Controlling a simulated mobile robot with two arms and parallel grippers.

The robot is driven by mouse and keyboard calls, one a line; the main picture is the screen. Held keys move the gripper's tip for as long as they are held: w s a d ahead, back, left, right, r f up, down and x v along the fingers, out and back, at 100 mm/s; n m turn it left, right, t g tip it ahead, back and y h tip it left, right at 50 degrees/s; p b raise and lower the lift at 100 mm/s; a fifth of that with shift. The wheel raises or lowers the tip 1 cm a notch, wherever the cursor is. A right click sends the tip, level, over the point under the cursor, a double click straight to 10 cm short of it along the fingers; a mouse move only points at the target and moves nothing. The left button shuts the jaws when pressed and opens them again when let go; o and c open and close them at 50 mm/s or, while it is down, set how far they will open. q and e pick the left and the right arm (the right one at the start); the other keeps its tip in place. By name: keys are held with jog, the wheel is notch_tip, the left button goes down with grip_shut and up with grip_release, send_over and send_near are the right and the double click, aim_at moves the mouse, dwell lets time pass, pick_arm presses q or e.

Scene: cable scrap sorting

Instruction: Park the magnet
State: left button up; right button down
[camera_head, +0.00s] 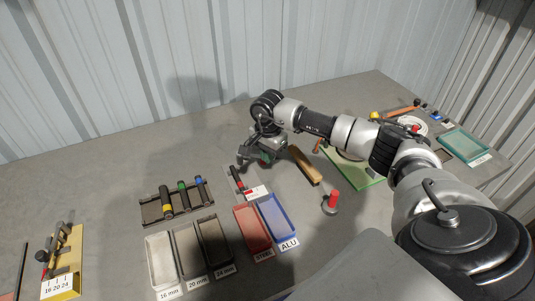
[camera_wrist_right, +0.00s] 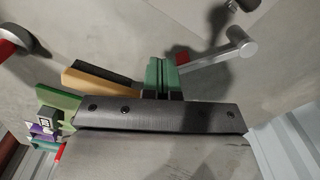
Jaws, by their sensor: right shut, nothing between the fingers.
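My right gripper (camera_head: 264,157) hangs over the middle of the table. Its green fingers show in the right wrist view (camera_wrist_right: 161,76), shut with nothing between them. A red-handled piece with a round grey base (camera_head: 331,202) stands upright on the table, to the right of and nearer than the gripper; I cannot tell if it is the magnet. In the wrist view a silver rod with a thick round end (camera_wrist_right: 232,47) is apart from the fingers. My left gripper is out of view.
A wooden-backed brush (camera_head: 305,165) lies right of the gripper, beside a green mat (camera_head: 372,180). Red (camera_head: 242,212) and blue (camera_head: 289,232) trays and size-labelled trays (camera_head: 149,258) stand nearer. A dark rack (camera_head: 150,213) holds coloured tools.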

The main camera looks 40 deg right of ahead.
jog(key=shift+s+r, duration=0.1)
jog(key=shift+r, duration=0.2)
jog(key=r+p, duration=0.1)
jog(key=r, duration=0.1)
jog(key=r+p, duration=0.2)
jog(key=r, duration=0.1)
jog(key=shift+s+a+r, duration=0.1)
jog(key=shift+a+r, duration=0.1)
jog(key=shift+s+f, duration=0.1)
dwell(0.3)
